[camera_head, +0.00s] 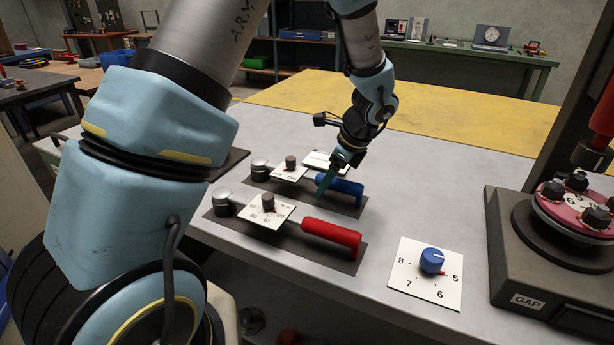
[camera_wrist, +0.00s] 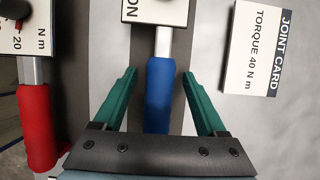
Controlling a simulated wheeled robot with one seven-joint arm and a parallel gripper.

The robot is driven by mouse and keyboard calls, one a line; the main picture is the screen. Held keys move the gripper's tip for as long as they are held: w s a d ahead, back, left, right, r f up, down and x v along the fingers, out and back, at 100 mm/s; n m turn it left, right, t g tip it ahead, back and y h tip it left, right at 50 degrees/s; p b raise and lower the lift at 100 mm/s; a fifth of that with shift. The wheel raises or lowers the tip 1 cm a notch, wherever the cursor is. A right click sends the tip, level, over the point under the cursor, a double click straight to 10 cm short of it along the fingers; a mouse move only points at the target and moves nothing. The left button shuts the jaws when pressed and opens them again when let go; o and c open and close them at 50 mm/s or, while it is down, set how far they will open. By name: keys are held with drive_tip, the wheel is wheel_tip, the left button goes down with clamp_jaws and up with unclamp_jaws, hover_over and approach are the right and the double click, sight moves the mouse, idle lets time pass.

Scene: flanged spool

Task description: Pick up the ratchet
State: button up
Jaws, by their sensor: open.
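A tool with a blue handle (camera_head: 347,186), which looks like the ratchet, lies on a dark mat on the grey bench. In the wrist view its blue handle (camera_wrist: 159,85) joins a metal shaft and a white plate. A second tool with a red handle (camera_head: 332,231) and a numbered dial lies in front of it, and its red handle (camera_wrist: 38,130) is at left in the wrist view. My gripper (camera_head: 324,188) is open, its green fingers (camera_wrist: 158,75) on either side of the blue handle with gaps. Whether the fingertips reach down beside the handle is unclear.
A card reading "TORQUE 40 N m" (camera_wrist: 254,50) lies right of the blue handle in the wrist view. A white plate with a blue knob (camera_head: 432,261) lies on the bench front. A dark fixture marked GAP (camera_head: 510,240) stands at right.

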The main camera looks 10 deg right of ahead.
clamp_jaws()
idle(0.5)
idle(0.3)
